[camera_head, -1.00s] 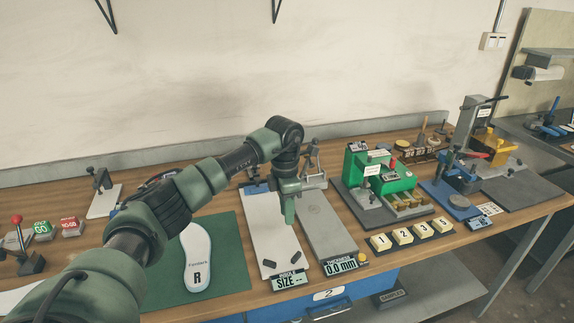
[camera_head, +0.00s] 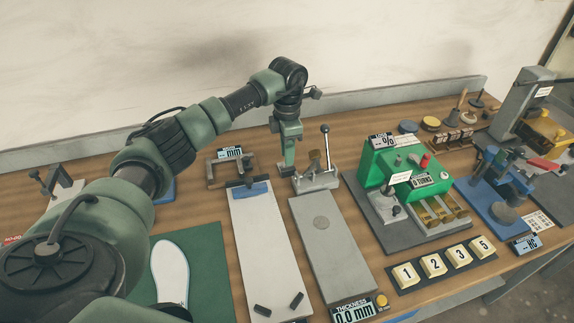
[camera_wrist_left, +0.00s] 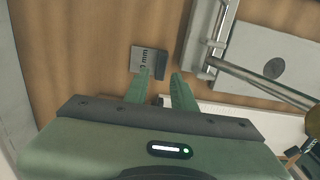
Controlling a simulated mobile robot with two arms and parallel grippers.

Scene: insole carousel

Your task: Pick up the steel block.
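A small grey block (camera_wrist_left: 149,60) with dark "mm" lettering lies on the wooden bench in the left wrist view. It looks like the steel block. My left gripper (camera_head: 286,166) points down over the back of the bench. In the left wrist view the gripper's fingers (camera_wrist_left: 161,76) are apart with nothing between them. One fingertip overlaps the block's near edge in that view; I cannot tell whether it touches. In the head view I cannot make out the block; the gripper may hide it. My right gripper is not in view.
A lever gauge (camera_head: 318,178) stands close to the gripper, with a grey plate (camera_head: 322,240) in front. A white board (camera_head: 262,240) and a dark bracket (camera_head: 221,170) lie left of it. A green machine (camera_head: 405,175) stands to the right. The wall is behind.

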